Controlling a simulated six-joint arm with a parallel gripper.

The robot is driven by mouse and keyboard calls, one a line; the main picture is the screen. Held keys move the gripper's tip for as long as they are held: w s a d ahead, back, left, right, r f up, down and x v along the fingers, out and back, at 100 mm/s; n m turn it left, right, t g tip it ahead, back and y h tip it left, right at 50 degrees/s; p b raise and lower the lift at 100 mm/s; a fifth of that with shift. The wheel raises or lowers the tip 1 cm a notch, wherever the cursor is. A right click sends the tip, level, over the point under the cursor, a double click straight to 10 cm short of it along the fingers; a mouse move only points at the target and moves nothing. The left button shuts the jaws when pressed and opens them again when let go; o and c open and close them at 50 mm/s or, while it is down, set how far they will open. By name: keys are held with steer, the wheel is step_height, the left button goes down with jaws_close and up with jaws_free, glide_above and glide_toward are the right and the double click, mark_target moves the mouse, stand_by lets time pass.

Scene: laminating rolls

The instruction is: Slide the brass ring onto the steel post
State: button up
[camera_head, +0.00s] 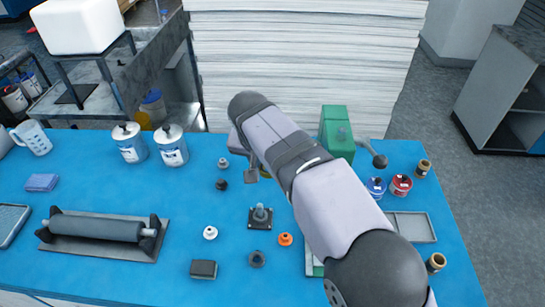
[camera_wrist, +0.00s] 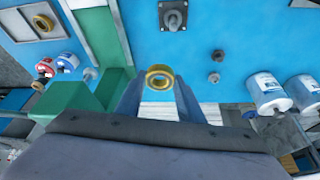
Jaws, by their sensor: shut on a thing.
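The brass ring (camera_wrist: 159,71) is gripped between the two fingertips of my gripper (camera_wrist: 158,82) in the wrist view. In the head view my gripper (camera_head: 252,172) hangs above the blue table behind the post, and only a sliver of yellow shows beside it; my arm covers much of that area. The steel post (camera_head: 260,212) stands upright on a dark square base in the middle of the table. It also shows in the wrist view (camera_wrist: 172,17), beyond the ring and apart from it.
A green machine (camera_head: 337,128) with a lever stands right of my gripper. A roller (camera_head: 97,228) lies on a mat at left. White cans (camera_head: 171,146) stand at the back.

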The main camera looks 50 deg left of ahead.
mark_target(260, 207)
steer(key=s+f+n, duration=0.2)
steer(key=f+n, duration=0.1)
steer(key=s+f+n+g+y, duration=0.1)
steer(key=shift+s+d+f+n, duration=0.25)
steer(key=shift+d+f+n, duration=0.05)
steer(key=shift+d+n, duration=0.1)
steer(key=shift+f, duration=0.2)
steer(key=shift+f+b, duration=2.15)
steer(key=shift+f, duration=0.45)
steer(key=shift+f+b, duration=1.2)
steer(key=shift+f, duration=0.8)
